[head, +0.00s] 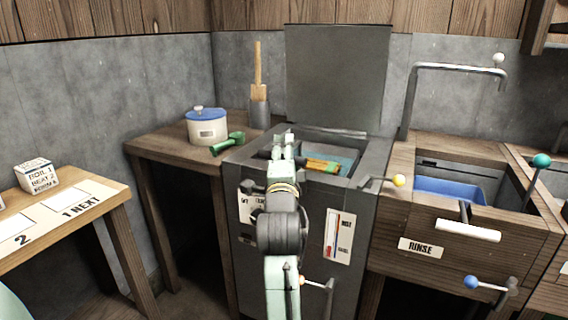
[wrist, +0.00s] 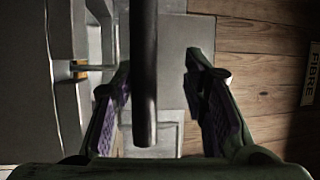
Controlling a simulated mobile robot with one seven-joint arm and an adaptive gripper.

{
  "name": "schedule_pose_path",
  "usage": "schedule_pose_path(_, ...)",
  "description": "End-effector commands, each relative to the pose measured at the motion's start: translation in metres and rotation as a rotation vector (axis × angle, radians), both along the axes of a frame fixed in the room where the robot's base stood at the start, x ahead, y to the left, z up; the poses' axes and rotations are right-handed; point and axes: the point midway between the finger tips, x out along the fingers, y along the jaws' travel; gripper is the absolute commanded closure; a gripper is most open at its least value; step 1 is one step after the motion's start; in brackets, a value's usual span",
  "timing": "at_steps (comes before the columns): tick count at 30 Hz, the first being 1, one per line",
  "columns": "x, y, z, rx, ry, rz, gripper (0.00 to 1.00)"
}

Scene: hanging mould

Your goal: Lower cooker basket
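The cooker (head: 245,255) is a dark grey box with its flat lid (head: 337,80) standing open behind it. I cannot clearly make out the basket. My arm reaches up in front of the cooker, and my gripper (head: 283,140) is at the opening's left side. In the wrist view my gripper's fingers (wrist: 158,75) are spread apart. A dark round bar (wrist: 145,80) lies between them, nearer the left finger, with a clear gap to the right finger.
A yellow-knobbed lever (head: 398,181) sticks out at the cooker's right. The rinse sink (head: 425,248) is to the right. A card table (head: 70,220) is at far left.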

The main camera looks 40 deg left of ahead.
Motion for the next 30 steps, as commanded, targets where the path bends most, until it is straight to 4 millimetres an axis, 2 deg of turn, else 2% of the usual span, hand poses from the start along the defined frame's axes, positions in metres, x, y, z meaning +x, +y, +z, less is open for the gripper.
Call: schedule_pose_path(30, -0.057, -0.042, -0.013, 0.001, -0.002, 0.0, 0.62)
